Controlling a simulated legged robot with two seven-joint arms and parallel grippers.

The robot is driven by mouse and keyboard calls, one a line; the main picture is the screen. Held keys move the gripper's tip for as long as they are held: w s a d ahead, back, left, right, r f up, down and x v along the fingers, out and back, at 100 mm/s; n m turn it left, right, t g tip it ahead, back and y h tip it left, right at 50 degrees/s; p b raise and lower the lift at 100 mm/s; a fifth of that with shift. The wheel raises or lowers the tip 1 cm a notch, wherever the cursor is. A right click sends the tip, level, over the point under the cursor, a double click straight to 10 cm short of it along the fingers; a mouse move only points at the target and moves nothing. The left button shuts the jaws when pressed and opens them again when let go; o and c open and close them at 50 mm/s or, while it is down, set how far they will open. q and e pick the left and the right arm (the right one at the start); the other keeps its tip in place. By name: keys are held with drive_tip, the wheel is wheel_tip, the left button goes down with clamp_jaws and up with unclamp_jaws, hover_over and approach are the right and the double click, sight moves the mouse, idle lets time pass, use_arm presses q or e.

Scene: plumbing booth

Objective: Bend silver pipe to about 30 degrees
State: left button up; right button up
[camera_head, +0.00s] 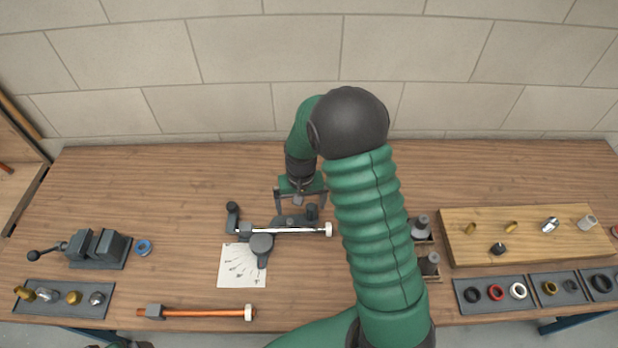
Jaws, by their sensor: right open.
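The silver pipe (290,230) lies straight, running left to right in the dark grey pipe bender (261,245) at the middle of the bench. A white collar (328,229) is at its right end, and a grey block is at its left end. A bender handle with a black grip (233,212) stands at the left. A white angle sheet (242,266) lies below the bender. My right gripper (301,205) is open and empty, pointing down just behind the pipe, its two fingers spread above the bender's rear part. Contact cannot be told. My left gripper is not in view.
A copper pipe (205,312) lies at the front edge. A vise (98,247) and a fittings tray (62,298) are at left. A wooden board (525,250) with fittings and ring trays (497,307) are at right. My right arm hides the bench right of the bender.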

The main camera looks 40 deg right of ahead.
sight(312, 206)
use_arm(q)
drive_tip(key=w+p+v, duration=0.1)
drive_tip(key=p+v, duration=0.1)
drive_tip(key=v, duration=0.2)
use_arm(e)
drive_tip(key=shift+m+g, duration=0.3)
drive_tip(key=shift+m, duration=0.5)
drive_tip(key=d, duration=0.4)
drive_tip(key=shift+w+d, duration=0.35)
drive_tip(key=shift+w, duration=0.05)
drive_tip(key=shift+f+b, duration=0.45)
drive_tip(key=shift+f, duration=0.1)
wheel_tip(312, 206, down, 7)
drive_tip(key=b, duration=0.5)
drive_tip(key=shift+b, duration=0.3)
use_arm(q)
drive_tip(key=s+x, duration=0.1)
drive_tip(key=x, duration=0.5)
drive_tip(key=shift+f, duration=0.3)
use_arm(e)
drive_tip(key=shift+r, duration=0.1)
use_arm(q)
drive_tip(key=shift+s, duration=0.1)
use_arm(e)
drive_tip(key=c, duration=1.4)
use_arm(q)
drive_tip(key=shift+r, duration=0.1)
use_arm(e)
drive_tip(key=shift+s, duration=0.2)
